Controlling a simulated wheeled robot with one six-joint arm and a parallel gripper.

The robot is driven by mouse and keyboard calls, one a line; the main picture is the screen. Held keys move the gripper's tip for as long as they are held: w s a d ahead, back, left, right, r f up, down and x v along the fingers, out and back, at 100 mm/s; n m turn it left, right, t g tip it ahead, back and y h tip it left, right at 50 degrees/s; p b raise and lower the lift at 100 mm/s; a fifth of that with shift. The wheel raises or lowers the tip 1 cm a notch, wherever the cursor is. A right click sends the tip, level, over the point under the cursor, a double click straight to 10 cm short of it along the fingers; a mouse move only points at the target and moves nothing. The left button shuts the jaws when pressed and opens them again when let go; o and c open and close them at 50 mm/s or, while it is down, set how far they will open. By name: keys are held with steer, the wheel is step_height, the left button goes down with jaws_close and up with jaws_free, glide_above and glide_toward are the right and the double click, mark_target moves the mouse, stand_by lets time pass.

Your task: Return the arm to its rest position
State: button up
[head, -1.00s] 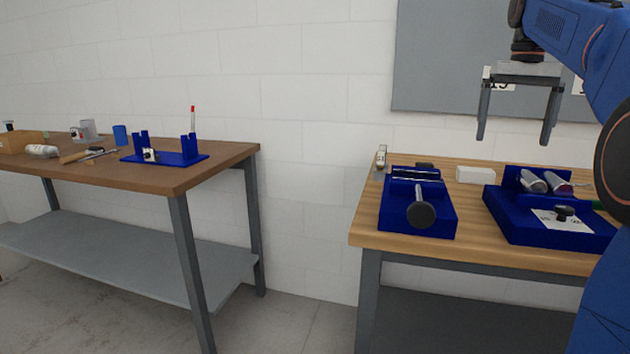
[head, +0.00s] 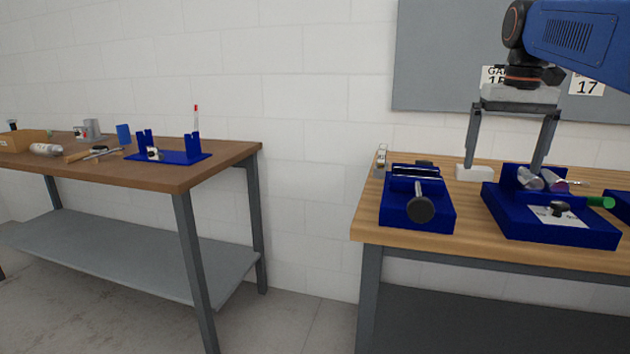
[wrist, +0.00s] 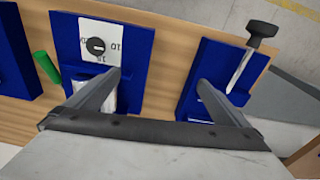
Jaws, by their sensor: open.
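My gripper (head: 506,170) hangs in the air at the right of the head view, fingers pointing down and spread apart. Nothing is held between them. It is over the back part of the right-hand table (head: 455,242), above a white block (head: 474,173) and near a blue fixture with a dial (head: 545,223). One finger overlaps that fixture in the head view. In the wrist view the fingers (wrist: 160,83) are wide apart, with bare wood between two blue fixtures showing in the gap.
A blue fixture with a black-knobbed rod (head: 415,208) stands left of the dial fixture. A green cylinder (head: 600,201) lies at the right. The left table (head: 190,172) holds a blue rack and small items. A grey board (head: 440,60) hangs on the wall.

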steer(key=s+a+f+t, duration=0.1)
steer(key=s+a+f, duration=0.2)
steer(key=s+f, duration=0.5)
steer(key=s+a+f+n+t, duration=0.1)
steer(key=s+a+f, duration=0.3)
steer(key=s+f, duration=0.4)
steer(key=s+a+f+n+t, duration=0.1)
steer(key=s+a+f, duration=0.2)
steer(key=s+f, duration=0.5)
step_height(320, 180, down, 6)
steer(key=shift+a+f+t, duration=0.2)
steer(key=shift+a+t, duration=0.05)
steer(key=shift+t, duration=0.05)
